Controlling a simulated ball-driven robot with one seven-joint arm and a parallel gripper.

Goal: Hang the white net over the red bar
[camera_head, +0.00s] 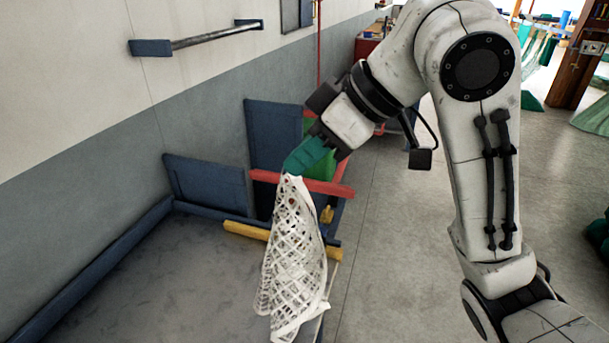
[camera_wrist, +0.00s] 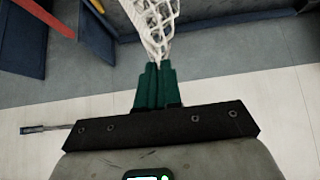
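The white net (camera_head: 293,262) hangs down from my gripper (camera_head: 292,172) in the head view, gathered at the top and spreading lower down. My gripper's green fingers are shut on its upper end. In the wrist view, the fingers (camera_wrist: 157,68) are together and the net (camera_wrist: 152,22) runs up from their tips. The red bar (camera_head: 330,185) lies just behind and to the right of the net's top in the head view. Part of the bar is hidden behind the gripper and net. A red bar end also shows in the wrist view (camera_wrist: 45,15), at the upper left.
A yellow bar (camera_head: 250,231) lies lower, partly behind the net. Blue panels (camera_head: 205,180) stand behind, by the grey wall. A metal rail (camera_head: 215,37) is fixed on the wall at upper left. Open floor (camera_head: 400,240) lies to the right.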

